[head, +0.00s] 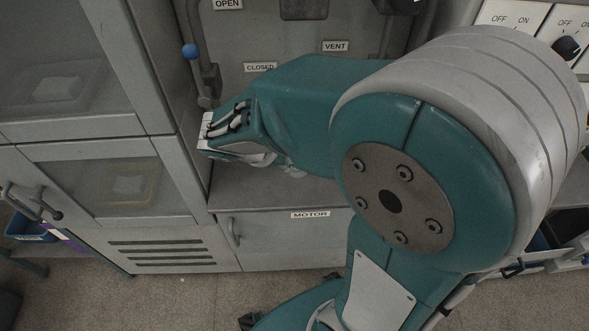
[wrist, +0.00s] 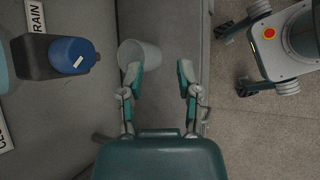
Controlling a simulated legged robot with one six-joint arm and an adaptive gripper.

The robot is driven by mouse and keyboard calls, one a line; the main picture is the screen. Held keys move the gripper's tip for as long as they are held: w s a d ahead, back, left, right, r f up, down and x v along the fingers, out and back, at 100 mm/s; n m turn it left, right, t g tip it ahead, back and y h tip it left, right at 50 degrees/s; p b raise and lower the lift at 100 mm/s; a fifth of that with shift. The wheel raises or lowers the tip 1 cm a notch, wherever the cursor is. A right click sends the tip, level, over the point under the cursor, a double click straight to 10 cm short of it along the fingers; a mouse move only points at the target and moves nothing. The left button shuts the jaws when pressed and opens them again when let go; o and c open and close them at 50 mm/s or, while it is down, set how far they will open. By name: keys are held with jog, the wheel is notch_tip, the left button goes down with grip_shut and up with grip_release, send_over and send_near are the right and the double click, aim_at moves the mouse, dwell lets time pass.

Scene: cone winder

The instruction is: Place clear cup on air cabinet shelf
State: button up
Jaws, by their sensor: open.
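The clear cup (wrist: 140,52) shows pale and translucent in the wrist view, on a grey surface just ahead of my gripper. My gripper (wrist: 159,72) is open, with empty space between its fingers. The left fingertip overlaps the cup's near edge in the picture; I cannot tell whether they touch. The cup is left of the middle of the gap, and the right finger is clear of it. In the head view my arm covers the middle, and I cannot make out the cup there. No label in view names the air cabinet.
A grey cabinet with windowed doors (head: 115,188) is at the left in the head view. A valve lever with a blue knob (head: 190,50) stands beside it. A MOTOR compartment (head: 275,241) is below.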

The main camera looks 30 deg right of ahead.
jog(key=s+a+r+m+t+y, duration=0.4)
jog(key=s+r+m+y, duration=0.4)
jog(key=m, duration=0.4)
jog(key=shift+s+a+r, duration=0.25)
jog(key=shift+s+r, duration=0.45)
jog(key=shift+s, duration=0.55)
